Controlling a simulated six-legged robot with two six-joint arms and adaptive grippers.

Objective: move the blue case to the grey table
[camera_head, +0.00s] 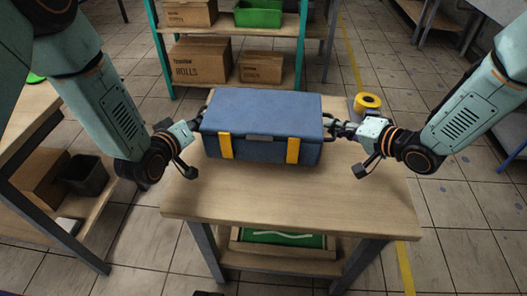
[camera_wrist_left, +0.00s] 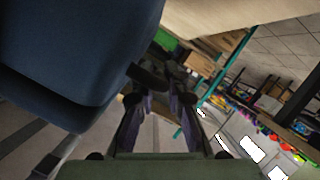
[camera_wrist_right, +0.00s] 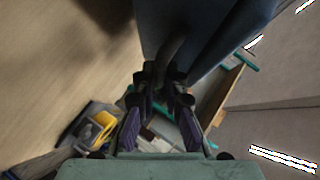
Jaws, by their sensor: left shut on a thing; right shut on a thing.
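The blue case (camera_head: 262,112) has two yellow latches on its front and is over the wooden table (camera_head: 290,196). I cannot tell whether it touches the tabletop. My left gripper (camera_head: 200,120) is shut on the handle at the case's left end. In the left wrist view the case (camera_wrist_left: 70,60) fills the upper left, beside the fingers (camera_wrist_left: 160,90). My right gripper (camera_head: 335,128) is shut on the handle at the right end. In the right wrist view the dark handle (camera_wrist_right: 172,50) runs between the fingers (camera_wrist_right: 165,85). I cannot pick out a grey table for certain.
A yellow tape roll (camera_head: 367,102) sits at the table's back right corner. A teal-framed shelf (camera_head: 235,85) with cardboard boxes and a green bin (camera_head: 258,14) stands behind. Another wooden table (camera_head: 22,112) is at the left. The floor on the right is clear.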

